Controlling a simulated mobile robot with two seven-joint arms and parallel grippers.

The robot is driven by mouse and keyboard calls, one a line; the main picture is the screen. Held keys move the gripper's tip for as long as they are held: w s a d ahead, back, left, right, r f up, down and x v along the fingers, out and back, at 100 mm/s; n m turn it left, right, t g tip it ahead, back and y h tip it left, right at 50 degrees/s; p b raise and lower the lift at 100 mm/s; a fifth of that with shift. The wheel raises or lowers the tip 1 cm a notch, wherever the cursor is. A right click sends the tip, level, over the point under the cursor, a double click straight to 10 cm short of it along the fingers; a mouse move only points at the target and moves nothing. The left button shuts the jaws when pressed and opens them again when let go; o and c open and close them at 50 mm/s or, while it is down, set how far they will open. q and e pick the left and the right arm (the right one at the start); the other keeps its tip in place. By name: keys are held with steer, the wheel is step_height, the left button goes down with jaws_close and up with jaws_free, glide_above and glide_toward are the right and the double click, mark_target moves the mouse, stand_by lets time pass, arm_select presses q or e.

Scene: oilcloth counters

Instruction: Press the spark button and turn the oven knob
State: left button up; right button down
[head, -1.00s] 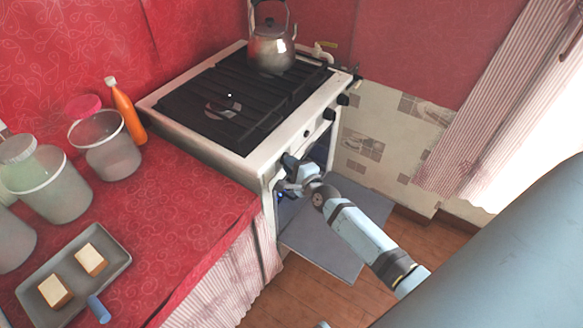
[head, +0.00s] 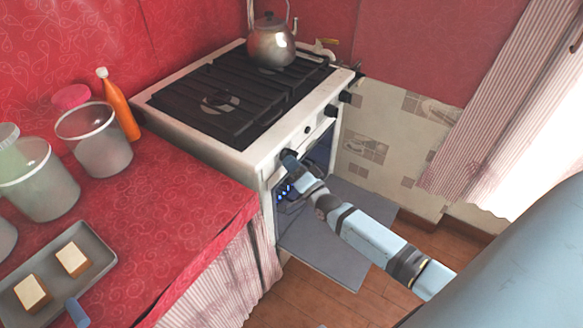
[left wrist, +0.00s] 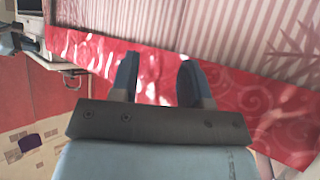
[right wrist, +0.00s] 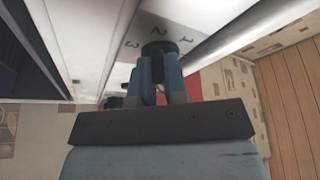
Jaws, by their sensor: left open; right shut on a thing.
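The white stove (head: 262,158) has dark controls along its front edge. My right gripper (head: 291,165) is at the front panel's near end. In the right wrist view it (right wrist: 160,75) is shut on a round black knob (right wrist: 159,47) with the numbers 1, 2 and 3 printed around it. The gripper partly hides the knob. A small dark round control (head: 308,130), possibly the spark button, sits farther along the panel. The oven door (head: 325,250) hangs open, and small blue lights (head: 282,190) show inside. My left gripper (left wrist: 155,80) is open and empty above red cloth.
More black knobs (head: 331,111) are farther along the panel. A kettle (head: 272,42) stands on the hob's back. The red counter (head: 185,205) holds a tray (head: 105,245), tubs (head: 95,150) and an orange bottle (head: 118,105). The floor right of the door is clear.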

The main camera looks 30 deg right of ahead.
steer(key=n+y, duration=0.1)
steer(key=n, duration=0.1)
steer(key=n+y+b, duration=0.1)
steer(key=n, duration=0.2)
steer(key=n+y+b, duration=0.1)
steer(key=n, duration=0.1)
steer(key=shift+w+d+f+t, duration=0.1)
steer(key=shift+d+f+t, duration=0.2)
steer(key=shift+f, duration=0.05)
steer(key=shift+w+d+n+y+b, duration=0.1)
steer(key=shift+n+y+b, duration=0.1)
steer(key=shift+n+y, duration=0.7)
steer(key=shift+s+d+n+y+b, duration=0.15)
steer(key=shift+n+y, duration=0.15)
steer(key=shift+n, duration=1.15)
steer(key=shift+w+n+y+b, duration=0.2)
steer(key=shift+n+y, duration=0.4)
steer(key=shift+n, duration=0.55)
steer(key=shift+n+g, duration=0.3)
steer(key=shift+g, duration=0.1)
steer(key=c, duration=1.2)
jaws_free()
steer(key=shift+o, duration=0.2)
steer(key=v, duration=1.3)
steer(key=shift+s+d+f, duration=0.2)
steer(key=shift+s+f, duration=0.05)
steer(key=shift+s, duration=0.05)
